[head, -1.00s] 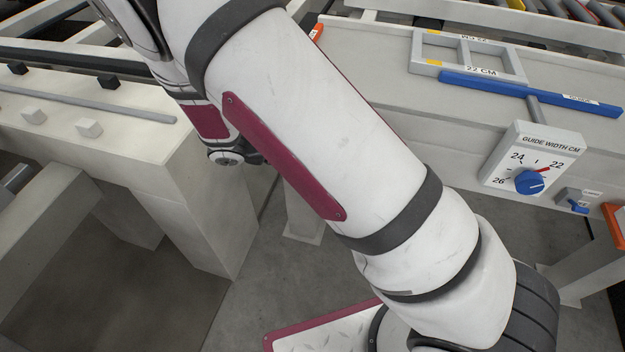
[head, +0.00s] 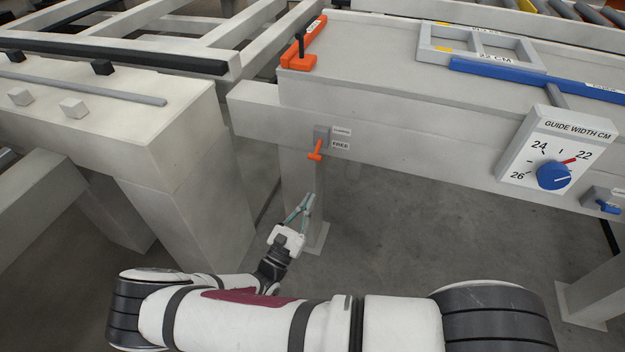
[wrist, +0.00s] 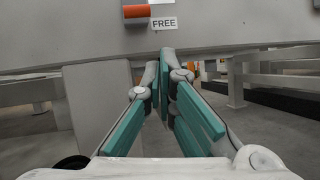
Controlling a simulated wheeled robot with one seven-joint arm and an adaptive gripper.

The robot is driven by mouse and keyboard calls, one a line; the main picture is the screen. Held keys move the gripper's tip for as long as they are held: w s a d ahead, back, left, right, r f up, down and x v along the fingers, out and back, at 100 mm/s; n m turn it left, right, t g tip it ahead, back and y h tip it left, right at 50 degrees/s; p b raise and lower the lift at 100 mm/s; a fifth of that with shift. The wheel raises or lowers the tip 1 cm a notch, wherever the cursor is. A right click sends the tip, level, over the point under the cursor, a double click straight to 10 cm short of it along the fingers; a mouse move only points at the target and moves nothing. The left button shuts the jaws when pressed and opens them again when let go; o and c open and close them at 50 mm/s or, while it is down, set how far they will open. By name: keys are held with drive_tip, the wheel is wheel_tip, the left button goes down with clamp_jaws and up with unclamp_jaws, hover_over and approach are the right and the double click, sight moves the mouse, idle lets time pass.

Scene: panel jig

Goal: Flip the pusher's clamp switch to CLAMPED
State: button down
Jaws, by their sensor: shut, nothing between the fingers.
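The clamp switch (head: 317,149) is a grey block with an orange lever on the front of the bench. Its lever hangs down at the FREE label (head: 340,146); a smaller label, too small to read surely, sits above. In the wrist view the orange lever end (wrist: 137,12) shows at the top edge beside the FREE label (wrist: 163,23), with the rest of the switch cut off. The orange pusher (head: 303,50) with a black knob stands on the bench top above. My gripper (head: 304,204) is shut and empty, below the switch and apart from it.
A bench leg (head: 300,190) stands behind my gripper. The guide width dial (head: 553,175) and a blue-levered switch (head: 607,206) are to the right. A pale table (head: 130,130) is at left. Open floor (head: 420,225) lies below the bench.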

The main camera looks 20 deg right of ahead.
sight(318, 147)
drive_tip(key=f+n+t+y, duration=0.1)
drive_tip(key=a+f+n+t+y, duration=0.1)
drive_tip(key=f+t, duration=0.1)
drive_tip(key=f+n+t+y+b, duration=0.1)
drive_tip(key=n, duration=0.1)
drive_tip(key=shift+a+f+y, duration=0.15)
drive_tip(key=shift+a+y, duration=0.1)
drive_tip(key=shift+y, duration=0.15)
drive_tip(key=shift+w+d, duration=0.1)
drive_tip(key=w+d+r+b, duration=0.3)
drive_tip(key=w+r, duration=0.3)
drive_tip(key=r, duration=0.2)
drive_tip(key=shift+d+r, duration=0.35)
drive_tip(key=shift+d, duration=0.35)
drive_tip(key=shift+r+p, duration=0.15)
drive_tip(key=shift+p, duration=0.3)
